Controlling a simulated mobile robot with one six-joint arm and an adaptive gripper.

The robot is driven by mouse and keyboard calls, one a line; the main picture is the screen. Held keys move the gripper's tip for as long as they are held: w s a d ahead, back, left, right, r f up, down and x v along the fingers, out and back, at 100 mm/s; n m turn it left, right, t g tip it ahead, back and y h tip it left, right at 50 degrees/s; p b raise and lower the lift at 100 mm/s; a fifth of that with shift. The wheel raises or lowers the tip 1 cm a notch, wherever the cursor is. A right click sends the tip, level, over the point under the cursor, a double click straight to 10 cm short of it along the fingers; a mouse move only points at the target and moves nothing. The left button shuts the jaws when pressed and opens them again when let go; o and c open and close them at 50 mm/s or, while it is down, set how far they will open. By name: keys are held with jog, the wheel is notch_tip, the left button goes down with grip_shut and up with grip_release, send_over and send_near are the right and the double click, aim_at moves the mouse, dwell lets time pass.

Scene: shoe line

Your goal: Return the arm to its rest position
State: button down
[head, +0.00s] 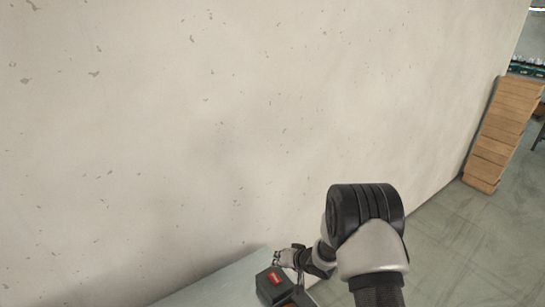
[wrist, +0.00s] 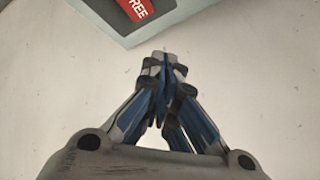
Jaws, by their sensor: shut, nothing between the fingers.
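My arm reaches up from the bottom of the head view and bends down and away toward a pale wall. My gripper (head: 279,258) is small and partly hidden there, beside a dark box with a red label (head: 270,287). In the wrist view my gripper (wrist: 165,62) has its blue and grey fingers drawn together at the tips, with nothing between them. The dark box with a red label (wrist: 105,12) shows at the top of that view, beyond the fingertips. The label's visible letters read "REE". I cannot tell how far the fingertips are from the box.
A pale grey-green surface (head: 215,287) lies at the bottom, along the speckled wall (head: 200,120). A tall stack of wooden boxes or drawers (head: 502,130) stands at the right. The grey-green floor (head: 460,250) is open between it and my arm.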

jog(key=d+r+t+h+b, duration=0.15)
jog(key=d+r+h, duration=0.4)
jog(key=r, duration=0.75)
jog(key=s+d+r+h+b, duration=0.1)
jog(key=s+d+r+b, duration=0.1)
jog(key=s+d+r, duration=0.75)
jog(key=s+a+r+g+b, duration=0.1)
jog(key=s+r+g, duration=0.1)
jog(key=s, duration=1.3)
jog(key=s+a+r+n+g+b, duration=0.1)
jog(key=s+a+r+g, duration=0.1)
jog(key=s, duration=1.2)
jog(key=shift+s+r+y+b, duration=0.35)
jog(key=shift+r+b, duration=0.05)
jog(key=shift+r, duration=0.1)
jog(key=shift+a, duration=0.1)
